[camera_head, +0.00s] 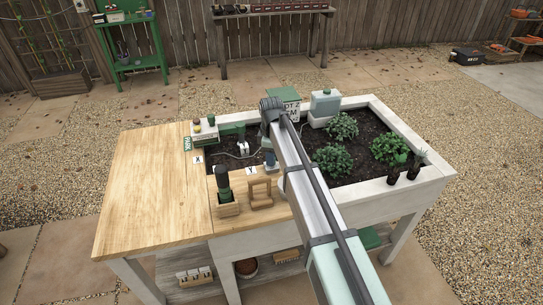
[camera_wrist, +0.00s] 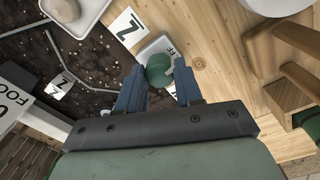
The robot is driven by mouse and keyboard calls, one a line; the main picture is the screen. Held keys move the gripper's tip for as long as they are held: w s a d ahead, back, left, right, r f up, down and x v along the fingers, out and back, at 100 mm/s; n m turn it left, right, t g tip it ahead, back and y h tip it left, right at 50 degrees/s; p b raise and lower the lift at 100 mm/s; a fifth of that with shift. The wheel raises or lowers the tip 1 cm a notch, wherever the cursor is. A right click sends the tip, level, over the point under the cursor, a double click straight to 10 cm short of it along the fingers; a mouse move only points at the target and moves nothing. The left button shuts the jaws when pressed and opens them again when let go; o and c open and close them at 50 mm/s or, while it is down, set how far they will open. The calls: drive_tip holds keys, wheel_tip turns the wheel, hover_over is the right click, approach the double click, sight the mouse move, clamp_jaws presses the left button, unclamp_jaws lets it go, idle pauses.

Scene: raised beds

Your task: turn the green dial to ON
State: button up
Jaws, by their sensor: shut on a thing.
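The green dial (camera_wrist: 159,72) sits on a small white plate (camera_wrist: 153,46) on the wooden top, in the wrist view. Letters that look like part of "OFF" show on the plate, close to the dial's upper right. My gripper (camera_wrist: 160,84) has its two blue fingers closed on the dial's sides. The ON mark is not visible, and I cannot tell exactly where the dial points. In the head view, my gripper (camera_head: 270,160) is low at the wooden strip beside the soil; the dial is hidden there.
A wooden holder with a dark bottle (camera_head: 223,182) and a wooden stand (camera_head: 260,193) are close by at the front. Leafy plants (camera_head: 332,161) grow in the soil at right. The wooden top (camera_head: 150,185) at left is clear.

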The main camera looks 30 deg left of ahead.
drive_tip(key=shift+m, duration=0.3)
drive_tip(key=m, duration=1.2)
drive_tip(key=shift+a+m+h, duration=0.1)
drive_tip(key=shift+m+h, duration=0.2)
drive_tip(key=shift+m, duration=0.1)
drive_tip(key=m, duration=0.4)
drive_tip(key=shift+m, duration=0.4)
drive_tip(key=o, duration=1)
drive_tip(key=shift+o, duration=0.2)
